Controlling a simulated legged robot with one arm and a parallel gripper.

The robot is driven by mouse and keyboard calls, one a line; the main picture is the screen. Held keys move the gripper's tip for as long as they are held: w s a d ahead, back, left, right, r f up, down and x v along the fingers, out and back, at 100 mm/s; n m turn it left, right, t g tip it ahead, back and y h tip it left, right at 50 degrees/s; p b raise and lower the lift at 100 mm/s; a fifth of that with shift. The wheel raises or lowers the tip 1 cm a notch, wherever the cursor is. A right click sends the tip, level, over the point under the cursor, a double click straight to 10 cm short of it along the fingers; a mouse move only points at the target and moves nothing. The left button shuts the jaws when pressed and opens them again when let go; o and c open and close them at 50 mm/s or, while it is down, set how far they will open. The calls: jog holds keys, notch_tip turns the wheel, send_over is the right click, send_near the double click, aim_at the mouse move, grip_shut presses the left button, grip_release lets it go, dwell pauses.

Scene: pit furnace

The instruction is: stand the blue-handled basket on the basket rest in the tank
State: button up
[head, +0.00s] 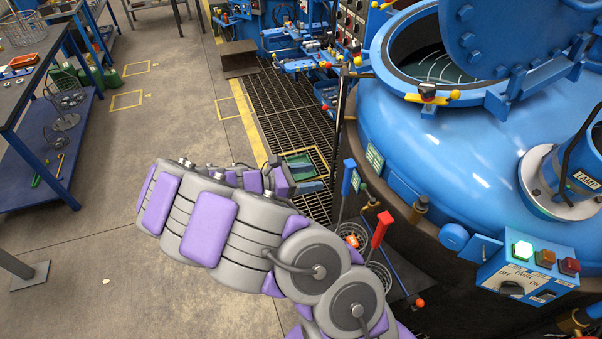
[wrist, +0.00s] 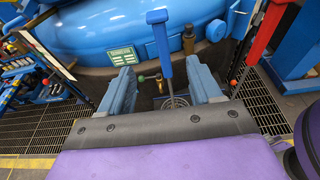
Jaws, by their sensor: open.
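The blue-handled basket stands upright beside the tank, its blue handle (head: 350,178) at the top of a thin rod. In the wrist view its handle (wrist: 159,42) lies between the lines of my two fingers, beyond the fingertips. Its wire basket shows low between them. My gripper (wrist: 162,72) is open and empty, with no visible contact with the handle. In the head view my gripper (head: 305,176) is left of the handle, partly hidden by my arm. The blue tank (head: 475,150) has a round open hatch; pale curved lines show inside, but I cannot identify the basket rest.
A red-handled basket (head: 381,229) stands close right of the blue-handled one. A shelf table (head: 45,150) is at left. The concrete floor between is clear.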

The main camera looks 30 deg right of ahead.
aim_at(345, 173)
jog(key=b+x, duration=0.3)
jog(key=x, duration=0.8)
jog(key=shift+s, duration=0.1)
jog(key=shift+d, duration=0.35)
jog(key=shift+f, duration=0.1)
jog(key=shift+c, duration=0.5)
jog(key=shift+a, duration=0.1)
grip_shut()
jog(key=shift+s+d, duration=0.1)
jog(key=shift+d, duration=0.1)
